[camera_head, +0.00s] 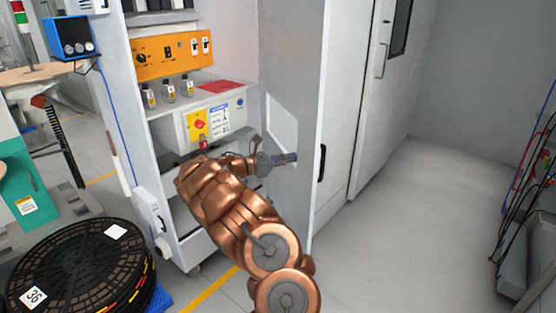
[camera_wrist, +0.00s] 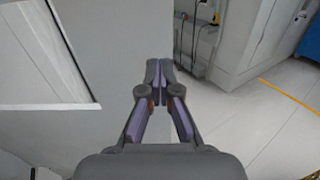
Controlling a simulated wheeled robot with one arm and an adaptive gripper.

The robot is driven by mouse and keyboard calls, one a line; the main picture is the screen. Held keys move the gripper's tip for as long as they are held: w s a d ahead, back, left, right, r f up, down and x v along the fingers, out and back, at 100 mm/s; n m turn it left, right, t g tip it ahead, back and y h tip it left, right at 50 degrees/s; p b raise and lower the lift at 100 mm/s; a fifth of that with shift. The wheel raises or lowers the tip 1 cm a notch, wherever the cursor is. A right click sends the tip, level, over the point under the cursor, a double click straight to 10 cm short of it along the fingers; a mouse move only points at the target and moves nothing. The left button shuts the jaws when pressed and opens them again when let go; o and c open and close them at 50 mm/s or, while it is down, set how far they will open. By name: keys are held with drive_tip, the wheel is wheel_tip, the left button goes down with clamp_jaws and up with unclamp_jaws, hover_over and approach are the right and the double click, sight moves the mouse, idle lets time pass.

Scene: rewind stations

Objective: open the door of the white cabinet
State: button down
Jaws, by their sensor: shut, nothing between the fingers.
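The white cabinet (camera_head: 148,160) stands open in the head view, with its shelves showing. Its door (camera_head: 290,60) is swung out to the right, with its inner face towards the cabinet's interior. A black handle (camera_head: 322,163) shows at the door's right edge. My gripper (camera_head: 295,157) is in front of the inner face, beside a pale rectangular panel on it. In the wrist view my gripper's fingers (camera_wrist: 158,78) are together and empty. The door's face (camera_wrist: 110,35) fills the left of that view; whether the fingertips touch it I cannot tell.
Inside the cabinet are an orange switch panel (camera_head: 172,55), several padlocks and a white box (camera_head: 215,125). Cables (camera_head: 535,160) hang at the far right. The floor (camera_head: 430,220) right of the door is clear.

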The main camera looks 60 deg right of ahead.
sight(312, 154)
drive_tip(key=shift+p+x, duration=0.35)
drive_tip(key=shift+x, duration=2.45)
drive_tip(key=shift+s, duration=0.1)
